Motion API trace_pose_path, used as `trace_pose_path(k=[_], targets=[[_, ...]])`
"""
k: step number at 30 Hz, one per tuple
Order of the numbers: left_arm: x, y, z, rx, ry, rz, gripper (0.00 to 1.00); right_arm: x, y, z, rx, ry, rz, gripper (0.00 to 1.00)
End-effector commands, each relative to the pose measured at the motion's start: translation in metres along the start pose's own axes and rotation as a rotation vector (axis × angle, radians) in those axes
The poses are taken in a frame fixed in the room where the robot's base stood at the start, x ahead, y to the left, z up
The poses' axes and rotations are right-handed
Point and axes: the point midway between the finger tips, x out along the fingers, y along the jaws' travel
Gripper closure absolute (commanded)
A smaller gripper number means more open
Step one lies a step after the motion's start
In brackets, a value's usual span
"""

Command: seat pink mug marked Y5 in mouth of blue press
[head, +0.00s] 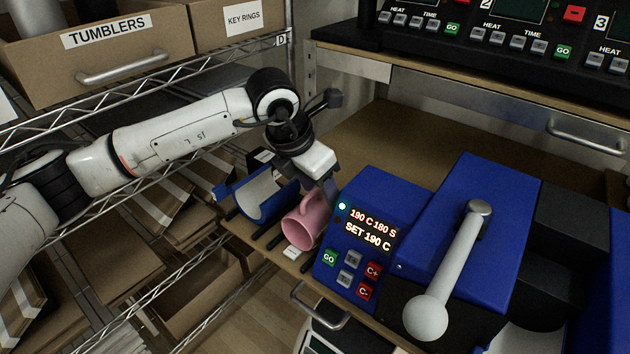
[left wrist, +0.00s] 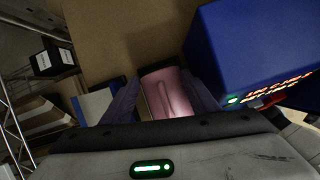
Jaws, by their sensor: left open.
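The pink mug (head: 308,220) lies on its side on the wooden bench, left of the blue press's control box (head: 385,200). A small white tag (head: 291,252) sits at its near end; its marking is too small to read. My left gripper (head: 326,188) is open above the mug. In the left wrist view the mug (left wrist: 168,92) lies between the two dark fingers, and I cannot tell whether they touch it. The blue press (head: 480,215) has a long grey lever with a round knob. Its mouth is not clearly visible. My right gripper is not in view.
A blue curved cradle with a pale lining (head: 262,197) lies left of the mug. The display box lights read 190 C and SET 190 C. A wire rack with cardboard boxes (head: 115,45) stands left. Bare bench (head: 385,140) lies behind the press.

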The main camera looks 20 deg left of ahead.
Motion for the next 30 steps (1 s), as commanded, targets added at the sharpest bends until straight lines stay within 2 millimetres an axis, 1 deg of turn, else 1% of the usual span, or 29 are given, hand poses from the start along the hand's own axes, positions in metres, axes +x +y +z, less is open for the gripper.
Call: trace_pose_path(k=[8, 15, 18, 23, 30], targets=[[0.0015, 0.0, 0.0, 0.0, 0.0, 0.0, 0.46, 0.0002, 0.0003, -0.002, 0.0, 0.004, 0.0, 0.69], [0.0016, 0.0002, -0.0003, -0.001, 0.001, 0.0, 0.86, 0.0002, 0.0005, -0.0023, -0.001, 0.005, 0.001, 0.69], [0.0024, 0.0002, -0.0013, -0.001, 0.004, 0.0, 1.0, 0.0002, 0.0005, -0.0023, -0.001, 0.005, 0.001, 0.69], [0.005, 0.0, -0.0042, -0.001, 0.012, 0.0, 1.0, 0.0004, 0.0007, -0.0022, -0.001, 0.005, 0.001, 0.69], [0.0038, 0.0003, -0.0043, -0.002, 0.014, -0.001, 1.0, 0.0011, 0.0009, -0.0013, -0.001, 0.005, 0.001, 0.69]])
